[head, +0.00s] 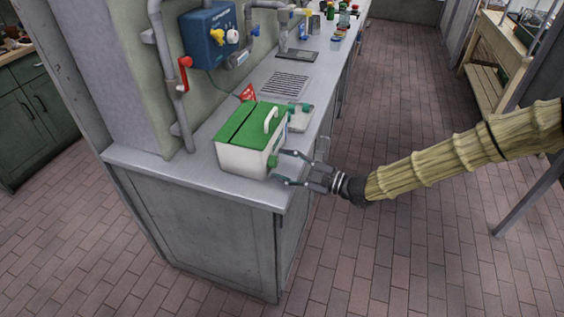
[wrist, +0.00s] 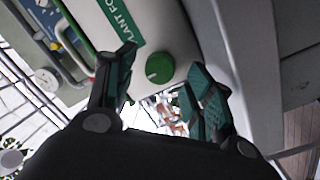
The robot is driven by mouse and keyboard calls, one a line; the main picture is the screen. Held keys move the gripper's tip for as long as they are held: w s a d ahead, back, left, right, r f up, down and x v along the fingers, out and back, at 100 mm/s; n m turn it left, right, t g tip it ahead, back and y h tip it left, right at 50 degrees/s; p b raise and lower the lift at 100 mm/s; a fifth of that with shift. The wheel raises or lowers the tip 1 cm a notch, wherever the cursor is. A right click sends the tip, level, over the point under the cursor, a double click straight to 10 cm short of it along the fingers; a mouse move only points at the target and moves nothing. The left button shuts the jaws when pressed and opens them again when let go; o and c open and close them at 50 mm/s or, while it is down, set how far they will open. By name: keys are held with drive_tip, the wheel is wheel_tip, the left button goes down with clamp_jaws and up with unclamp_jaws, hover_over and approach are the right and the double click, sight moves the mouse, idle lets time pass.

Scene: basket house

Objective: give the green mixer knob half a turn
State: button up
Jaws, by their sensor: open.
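The green mixer knob (wrist: 160,69) is on the white face of a box (head: 243,158) with a green lid. In the head view the knob (head: 273,160) is a small green shape on the box's right side, close to my gripper (head: 284,168). In the wrist view my gripper (wrist: 160,92) is open, with one finger on each side of the knob in the picture. The fingers appear apart from the knob, with a gap on both sides. A line or pointer mark shows on the knob's face, but its exact setting is unclear.
The box stands near the end of a grey counter (head: 180,168). A small tray (head: 299,118) and a drain grate (head: 285,84) lie behind it. A blue wall unit (head: 208,38) and a red-handled pipe (head: 184,72) are at the wall.

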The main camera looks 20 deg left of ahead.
drive_tip(key=shift+w+a, duration=0.1)
drive_tip(key=shift+a, duration=0.45)
drive_tip(key=c, duration=1)
